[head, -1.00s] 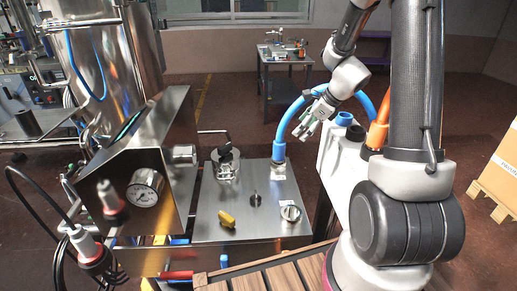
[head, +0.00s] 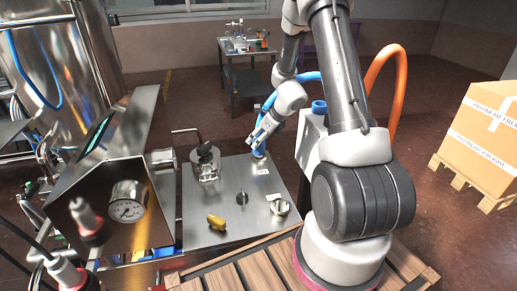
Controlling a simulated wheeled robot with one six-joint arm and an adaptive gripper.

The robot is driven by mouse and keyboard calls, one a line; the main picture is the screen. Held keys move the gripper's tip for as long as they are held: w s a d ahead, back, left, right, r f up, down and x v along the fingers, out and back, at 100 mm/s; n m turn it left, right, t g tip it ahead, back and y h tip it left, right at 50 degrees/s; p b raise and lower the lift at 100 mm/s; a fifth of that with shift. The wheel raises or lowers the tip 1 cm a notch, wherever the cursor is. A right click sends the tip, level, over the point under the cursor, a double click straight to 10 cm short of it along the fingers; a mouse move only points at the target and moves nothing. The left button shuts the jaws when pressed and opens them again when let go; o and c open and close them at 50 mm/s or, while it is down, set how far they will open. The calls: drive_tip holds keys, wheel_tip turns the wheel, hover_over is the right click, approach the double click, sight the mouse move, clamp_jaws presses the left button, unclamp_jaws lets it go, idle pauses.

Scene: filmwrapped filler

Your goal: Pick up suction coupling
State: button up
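A blue hose (head: 311,77) arches behind my arm and comes down to a coupling (head: 259,153) on the back of the steel panel (head: 225,228). This hose end looks like the suction coupling. It is small and partly hidden by my gripper. My gripper (head: 255,141) is at the hose end, tilted down and left, and overlaps it in the picture. I cannot tell whether its fingers touch the hose or coupling, or how far apart they are.
A gauge housing (head: 128,201) is at left. A wooden slatted surface (head: 235,275) lies in front. A boxed pallet (head: 480,185) stands at right.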

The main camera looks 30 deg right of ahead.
clamp_jaws()
idle(0.4)
